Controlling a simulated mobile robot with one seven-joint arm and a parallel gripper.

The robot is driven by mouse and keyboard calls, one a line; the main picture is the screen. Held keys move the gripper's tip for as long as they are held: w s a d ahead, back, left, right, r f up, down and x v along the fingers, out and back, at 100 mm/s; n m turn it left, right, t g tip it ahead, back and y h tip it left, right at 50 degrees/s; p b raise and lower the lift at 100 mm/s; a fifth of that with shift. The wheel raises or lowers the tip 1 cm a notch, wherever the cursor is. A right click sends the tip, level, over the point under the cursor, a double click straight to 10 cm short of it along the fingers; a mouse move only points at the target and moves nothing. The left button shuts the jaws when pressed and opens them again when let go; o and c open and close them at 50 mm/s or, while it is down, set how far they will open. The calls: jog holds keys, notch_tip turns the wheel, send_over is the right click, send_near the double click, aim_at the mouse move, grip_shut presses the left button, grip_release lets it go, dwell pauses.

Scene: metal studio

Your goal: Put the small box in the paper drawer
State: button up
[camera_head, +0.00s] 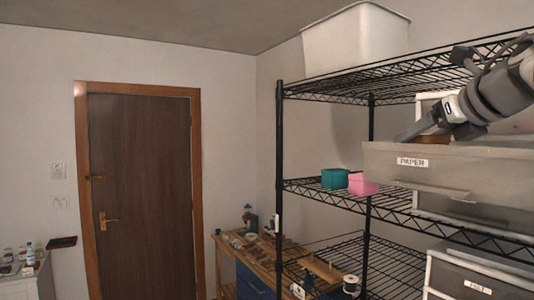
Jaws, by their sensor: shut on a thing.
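The paper drawer (385,162) is a pale grey drawer at the right, with a label reading PAPER on its front. It is pulled out from its white cabinet on the shelf. My gripper (420,132) points down and left over the drawer's top edge, its tips at the opening. It is shut on a small brown thing (432,140), seen only in part above the drawer front; it may be the small box, but I cannot tell. A teal box (335,178) and a pink box (363,185) stand side by side on the middle shelf, left of the drawer.
The black wire shelving (280,150) surrounds the drawer, with a white bin (350,40) on top. Another labelled drawer (478,288) sits lower right. A wooden workbench (245,248) stands behind at centre. A brown door (140,190) is at left.

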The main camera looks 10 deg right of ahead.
jog(key=shift+f, duration=1.65)
jog(key=shift+f, duration=0.1)
jog(key=shift+f+b, duration=0.15)
jog(key=shift+b, duration=0.15)
jog(key=o, duration=1.2)
jog(key=shift+o, duration=0.2)
